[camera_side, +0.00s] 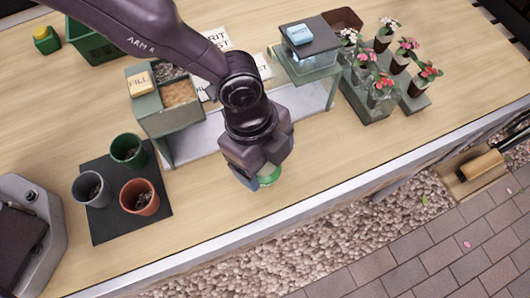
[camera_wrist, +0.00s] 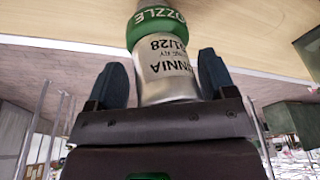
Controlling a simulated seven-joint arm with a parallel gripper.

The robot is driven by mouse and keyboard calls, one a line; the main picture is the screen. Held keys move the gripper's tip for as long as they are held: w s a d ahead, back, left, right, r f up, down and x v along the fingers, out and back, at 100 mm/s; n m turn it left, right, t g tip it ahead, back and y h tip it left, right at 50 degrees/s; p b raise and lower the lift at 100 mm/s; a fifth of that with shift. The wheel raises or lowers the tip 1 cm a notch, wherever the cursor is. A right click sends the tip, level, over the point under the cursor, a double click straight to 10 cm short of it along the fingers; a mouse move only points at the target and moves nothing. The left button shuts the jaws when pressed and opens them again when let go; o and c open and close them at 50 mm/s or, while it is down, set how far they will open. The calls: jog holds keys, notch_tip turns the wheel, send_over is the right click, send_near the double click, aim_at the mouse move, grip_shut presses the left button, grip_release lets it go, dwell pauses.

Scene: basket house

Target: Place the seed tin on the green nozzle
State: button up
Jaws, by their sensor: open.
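My gripper (camera_side: 258,170) points down over the front part of the table, its fingers open. In the wrist view, the fingers stand on both sides of a silvery tin (camera_wrist: 166,72) with black lettering that includes "NNIA" and "01/28". A gap shows between the left finger and the tin; the right finger is very close to it, and I cannot tell if they touch. The tin's far end meets the green nozzle (camera_wrist: 156,22), a ring with white letters. The nozzle (camera_side: 269,175) shows low beneath my gripper in the side view, where the tin is mostly hidden.
A dark mat with a green pot (camera_side: 127,150), a grey pot (camera_side: 92,189) and an orange pot (camera_side: 140,197) lies left. A fill bin (camera_side: 170,117) stands behind. A stand with a dark-topped box (camera_side: 308,65) and potted flowers (camera_side: 383,85) are right. Table front right is clear.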

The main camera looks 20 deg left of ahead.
jog(key=v, duration=1.2)
jog(key=shift+d, duration=0.15)
jog(key=shift+r, duration=0.15)
jog(key=a+r+n+t+y, duration=0.1)
jog(key=a+r+n+t, duration=0.1)
jog(key=a+r+n, duration=0.65)
jog(key=a+r+n+t+y, duration=0.15)
jog(key=a+r, duration=0.45)
jog(key=a, duration=0.8)
jog(key=s+a+r+n+t, duration=0.2)
jog(key=s+a+n, duration=0.8)
jog(key=a, duration=0.4)
jog(key=shift+s+r+n+t, duration=0.2)
jog(key=shift+s+n+t, duration=0.15)
jog(key=shift+n, duration=0.45)
